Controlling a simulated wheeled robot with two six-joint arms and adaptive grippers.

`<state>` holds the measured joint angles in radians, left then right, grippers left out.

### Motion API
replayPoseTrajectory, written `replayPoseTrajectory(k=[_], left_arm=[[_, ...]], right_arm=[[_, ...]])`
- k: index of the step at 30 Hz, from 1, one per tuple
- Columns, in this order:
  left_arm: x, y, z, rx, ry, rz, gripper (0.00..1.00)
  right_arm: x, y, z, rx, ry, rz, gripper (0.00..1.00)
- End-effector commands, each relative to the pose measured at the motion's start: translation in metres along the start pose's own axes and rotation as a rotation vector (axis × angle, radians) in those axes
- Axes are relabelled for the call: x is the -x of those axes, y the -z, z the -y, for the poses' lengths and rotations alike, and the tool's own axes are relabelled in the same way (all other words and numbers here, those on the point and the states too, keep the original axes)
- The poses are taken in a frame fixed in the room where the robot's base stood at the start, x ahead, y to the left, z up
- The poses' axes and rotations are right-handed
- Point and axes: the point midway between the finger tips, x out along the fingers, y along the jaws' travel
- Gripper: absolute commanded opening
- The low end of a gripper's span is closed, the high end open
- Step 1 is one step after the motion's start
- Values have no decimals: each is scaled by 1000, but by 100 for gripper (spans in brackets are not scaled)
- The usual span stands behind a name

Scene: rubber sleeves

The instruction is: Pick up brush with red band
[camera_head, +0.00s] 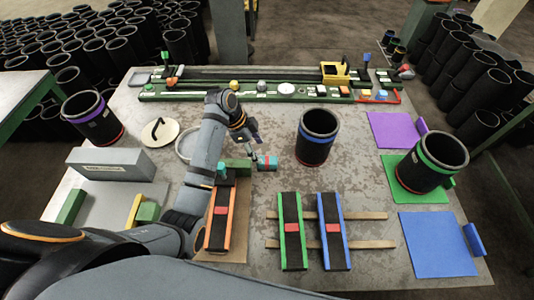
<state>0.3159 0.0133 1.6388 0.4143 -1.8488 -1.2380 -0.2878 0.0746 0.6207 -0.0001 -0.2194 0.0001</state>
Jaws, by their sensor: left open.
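A short teal cylinder with a red band (268,162), which looks like the brush, is near the middle of the table. A green block-shaped piece (238,166) lies just left of it; I cannot tell if they are joined. My left gripper (256,146) is open just above and beside the banded piece, pointing down. I cannot tell if its fingers touch it. My left arm comes in from the lower left and hides part of the table. My right gripper is not in view.
A black sleeve with a blue band (316,138) stands to the right. Belt-like strips with green (291,230) and blue edges (333,231) lie in front. A sleeve with a green band (432,163) stands on a green mat. A long rack (265,90) spans the back.

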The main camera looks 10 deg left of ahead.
Motion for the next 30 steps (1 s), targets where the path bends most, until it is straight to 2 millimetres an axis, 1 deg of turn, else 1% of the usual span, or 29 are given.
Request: replayPoseTrajectory(k=[1, 3, 6, 8, 10, 15, 17, 20, 21, 24, 27, 30], left_arm=[[-5, 0, -1, 2, -3, -1, 64], [-17, 0, -1, 3, -6, -2, 64], [-34, 0, -1, 2, -5, -1, 64], [-43, 0, 0, 1, -4, -1, 64], [-49, 0, 0, 0, -2, 0, 64], [-54, -1, 1, 1, -2, 0, 64], [-60, -2, 1, 2, -4, 0, 64], [-78, -5, 4, 2, -6, 0, 64], [-86, -6, 4, 2, -6, 0, 64], [-99, -6, 5, 1, -2, 1, 64], [-103, -6, 5, 0, -1, 1, 64], [-104, -6, 5, 0, 0, 1, 64]], right_arm=[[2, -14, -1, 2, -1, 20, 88], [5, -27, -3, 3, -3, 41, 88], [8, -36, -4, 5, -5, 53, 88], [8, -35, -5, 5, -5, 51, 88], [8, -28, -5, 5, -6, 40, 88], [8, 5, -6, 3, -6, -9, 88], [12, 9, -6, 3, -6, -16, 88], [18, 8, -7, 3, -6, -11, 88], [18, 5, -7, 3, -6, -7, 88], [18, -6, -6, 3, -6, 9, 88], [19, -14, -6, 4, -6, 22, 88], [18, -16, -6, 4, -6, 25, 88]])
